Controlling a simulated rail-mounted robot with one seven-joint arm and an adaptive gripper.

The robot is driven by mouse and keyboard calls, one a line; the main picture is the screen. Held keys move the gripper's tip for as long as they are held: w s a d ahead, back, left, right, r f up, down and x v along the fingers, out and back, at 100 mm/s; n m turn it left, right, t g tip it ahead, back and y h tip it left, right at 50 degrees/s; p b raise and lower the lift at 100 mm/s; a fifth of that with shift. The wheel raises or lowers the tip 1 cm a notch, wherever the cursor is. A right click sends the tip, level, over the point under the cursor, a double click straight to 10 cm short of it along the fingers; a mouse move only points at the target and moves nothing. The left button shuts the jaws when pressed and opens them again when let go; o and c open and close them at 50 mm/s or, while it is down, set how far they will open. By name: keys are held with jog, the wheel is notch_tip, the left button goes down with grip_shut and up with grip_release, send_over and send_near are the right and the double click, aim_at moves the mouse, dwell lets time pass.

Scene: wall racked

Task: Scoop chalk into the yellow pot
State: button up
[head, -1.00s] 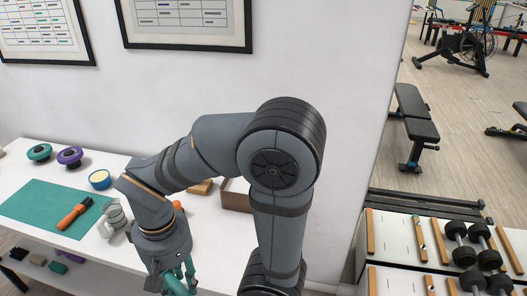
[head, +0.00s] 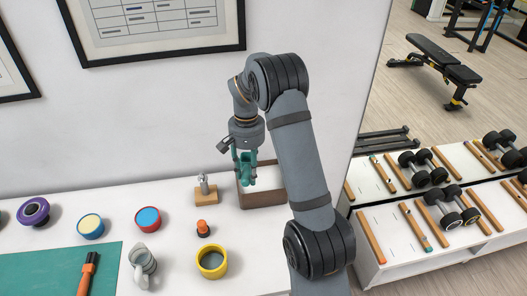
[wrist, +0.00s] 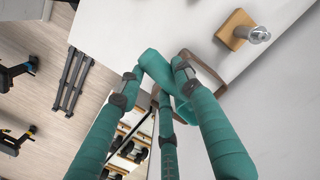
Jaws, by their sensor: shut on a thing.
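The yellow pot (head: 211,262) stands open and upright on the white table, in front and to the left of my gripper. My gripper (head: 246,172) has teal fingers and hangs over the brown box (head: 264,198) at the table's back right. In the wrist view my gripper (wrist: 157,82) is shut on a teal piece (wrist: 158,66), perhaps a scoop. Its shape is partly hidden by the fingers. The box's rim (wrist: 204,72) shows just beyond it. I cannot make out any chalk, and the inside of the box is mostly hidden.
A wooden block with a metal fitting (head: 205,191) stands left of the box, with an orange-topped piece (head: 203,228) in front. A dumbbell rack (head: 400,240) stands right.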

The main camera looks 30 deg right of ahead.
jog(key=w+d+f+m+p, duration=0.2)
jog(key=d, duration=0.4)
notch_tip(320, 180, down, 12)
jog(key=b, duration=0.9)
jog(key=shift+w, duration=0.2)
jog(key=shift+f+b, duration=0.3)
jog(key=shift+f, duration=0.1)
jog(key=shift+c, duration=0.5)
jog(key=shift+s+a+f+b, duration=0.15)
jog(key=shift+s+f+b, duration=0.15)
jog(key=shift+s, duration=0.15)
grip_shut()
notch_tip(320, 180, up, 13)
jog(key=p, duration=0.9)
jog(key=shift+w, duration=0.45)
